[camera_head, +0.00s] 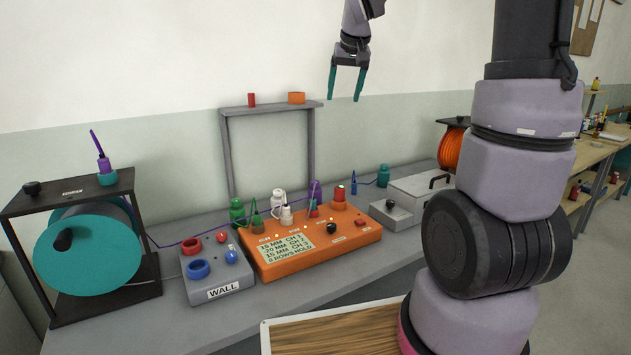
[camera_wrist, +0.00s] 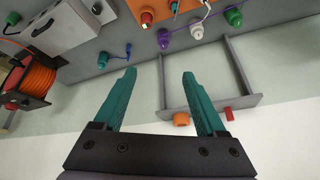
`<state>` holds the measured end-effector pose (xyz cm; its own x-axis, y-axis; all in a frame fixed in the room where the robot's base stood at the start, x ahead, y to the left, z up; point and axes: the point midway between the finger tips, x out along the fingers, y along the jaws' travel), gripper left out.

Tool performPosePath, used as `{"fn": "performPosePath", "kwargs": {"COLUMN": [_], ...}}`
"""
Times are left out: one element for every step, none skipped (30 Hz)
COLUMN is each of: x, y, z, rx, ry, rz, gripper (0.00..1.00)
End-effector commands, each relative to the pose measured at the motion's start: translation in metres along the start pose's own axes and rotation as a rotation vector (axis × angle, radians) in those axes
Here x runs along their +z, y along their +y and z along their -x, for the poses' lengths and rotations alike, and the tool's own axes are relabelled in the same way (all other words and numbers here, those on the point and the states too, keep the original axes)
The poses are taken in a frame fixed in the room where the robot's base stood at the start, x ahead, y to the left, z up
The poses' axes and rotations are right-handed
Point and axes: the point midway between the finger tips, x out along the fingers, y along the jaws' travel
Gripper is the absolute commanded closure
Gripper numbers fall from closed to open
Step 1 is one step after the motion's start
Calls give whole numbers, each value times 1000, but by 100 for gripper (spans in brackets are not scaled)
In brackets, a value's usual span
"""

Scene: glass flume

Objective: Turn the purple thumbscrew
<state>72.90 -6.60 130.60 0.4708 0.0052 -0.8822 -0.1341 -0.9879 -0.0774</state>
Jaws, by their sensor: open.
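No part is plainly readable as a thumbscrew. A purple fitting (camera_head: 315,188) stands in the back row on the bench, partly hidden behind the orange console; it also shows in the wrist view (camera_wrist: 163,38), beyond my fingertips. My gripper (camera_head: 344,98) hangs high above the bench, fingers down, against the wall. In the wrist view its teal fingers (camera_wrist: 159,73) are apart with nothing between them.
The orange console (camera_head: 300,262) carries a display, knobs and several plugs. The grey WALL box (camera_head: 212,275) is left of it. A grey upright frame (camera_head: 229,150) with red and orange blocks on top rises behind. A teal reel (camera_head: 85,255) stands left. Air around my gripper is free.

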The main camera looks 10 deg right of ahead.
Motion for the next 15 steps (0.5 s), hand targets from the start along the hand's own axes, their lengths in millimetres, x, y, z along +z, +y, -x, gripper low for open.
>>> {"fn": "performPosePath", "kwargs": {"x": [-14, -23, -33, -40, -47, -55, -61, -66, -72, -76, -79, -82, -85, -86, -87], "y": [-3, -5, -7, -9, -10, -12, -13, -15, -17, -18, -19, -20, -21, -22, -23], "z": [-26, -40, -58, -73, -88, -108, -124, -140, -163, -179, -196, -219, -235, -250, -270], "rx": [6, 9, 13, 14, 16, 16, 17, 17, 16, 15, 13, 11, 9, 7, 4], "ry": [-16, -20, -27, -32, -36, -42, -48, -52, -58, -63, -67, -73, -76, -79, -85], "rz": [20, 32, 47, 58, 70, 85, 95, 106, 119, 129, 138, 150, 156, 164, 172], "gripper": [26, 26, 26, 26, 26, 26, 26, 26, 26, 26, 26, 26, 26, 26, 26]}}
